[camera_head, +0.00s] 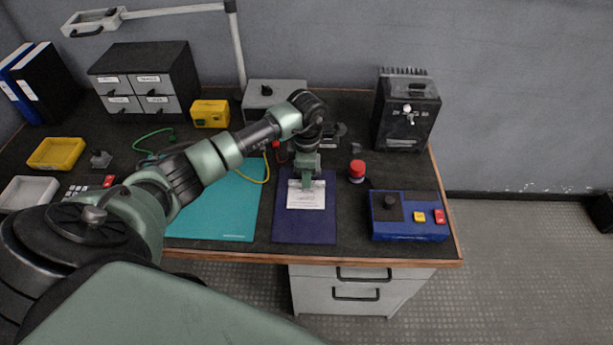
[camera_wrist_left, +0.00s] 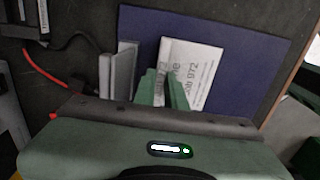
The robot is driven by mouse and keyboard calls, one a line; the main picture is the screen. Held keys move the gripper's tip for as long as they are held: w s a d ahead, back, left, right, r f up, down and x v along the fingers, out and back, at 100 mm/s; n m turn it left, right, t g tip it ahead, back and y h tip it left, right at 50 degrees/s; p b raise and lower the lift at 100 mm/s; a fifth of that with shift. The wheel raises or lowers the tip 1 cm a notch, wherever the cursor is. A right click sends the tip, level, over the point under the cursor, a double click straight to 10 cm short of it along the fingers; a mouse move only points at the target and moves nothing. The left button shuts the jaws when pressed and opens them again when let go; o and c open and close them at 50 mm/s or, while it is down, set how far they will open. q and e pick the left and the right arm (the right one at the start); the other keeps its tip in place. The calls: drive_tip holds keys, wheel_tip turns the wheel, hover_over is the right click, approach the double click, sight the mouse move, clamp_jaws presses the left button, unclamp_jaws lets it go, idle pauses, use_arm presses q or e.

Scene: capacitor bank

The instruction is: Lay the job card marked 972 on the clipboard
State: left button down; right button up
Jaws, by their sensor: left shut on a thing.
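The white job card (camera_head: 306,200) with printed text is over the dark blue clipboard (camera_head: 305,228) in the head view. In the left wrist view the card (camera_wrist_left: 196,72) reads 972, and the blue clipboard (camera_wrist_left: 245,45) spreads around it. My left gripper (camera_head: 306,184) points down at the card's far edge. In the left wrist view its green fingers (camera_wrist_left: 164,88) are shut on that edge and hide part of the print. I cannot tell whether the card touches the board. My right gripper is not in view.
A teal mat (camera_head: 225,205) lies left of the clipboard. A red knob (camera_head: 357,171) and a blue control box (camera_head: 405,216) stand to its right. A black power unit (camera_head: 405,110) is at the back right. The desk's front edge is close to the clipboard.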

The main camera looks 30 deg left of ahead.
use_arm(q)
drive_tip(key=c, duration=1.4)
unclamp_jaws()
drive_tip(key=shift+f, duration=0.1)
